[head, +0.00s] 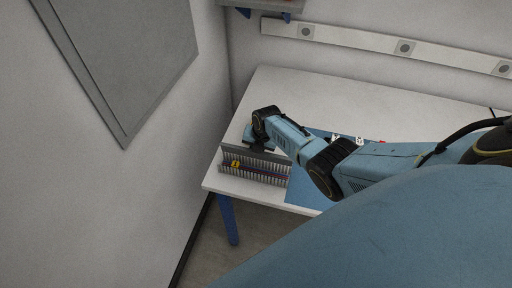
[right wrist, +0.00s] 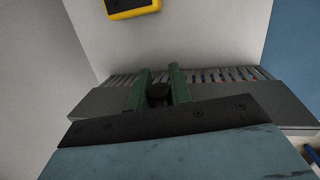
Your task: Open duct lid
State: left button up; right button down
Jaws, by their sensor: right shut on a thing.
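The grey slotted duct (head: 253,176) lies along the front left edge of the table; its comb-like teeth also show in the right wrist view (right wrist: 213,75). Its flat grey lid (right wrist: 262,97) runs along the duct beneath my right gripper. A small dark knob (right wrist: 158,92) stands between the green fingers of my right gripper (right wrist: 160,80), which are shut on it. In the head view my right gripper (head: 258,149) is over the duct's back side, pointing down. Whether the lid is fully seated I cannot tell. My left gripper is not in view.
The wall (head: 170,185) is close on the left.

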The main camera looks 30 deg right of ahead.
jog(key=y+b, duration=0.1)
jog(key=b, duration=0.1)
jog(key=f+g+b, duration=0.1)
jog(key=b, duration=0.1)
jog(key=shift+w+d+y, duration=0.2)
jog(key=shift+d+y, duration=0.1)
jog(key=shift+y, duration=0.1)
jog(key=shift+g+y+b, duration=0.4)
jog(key=shift+g+b, duration=0.2)
jog(key=shift+b, duration=0.3)
jog(key=c, duration=1.3)
grip_release()
jog(key=shift+o, duration=0.2)
jog(key=shift+r, duration=0.1)
jog(key=p+v, duration=0.2)
jog(key=v, duration=1.1)
jog(key=shift+r, duration=0.2)
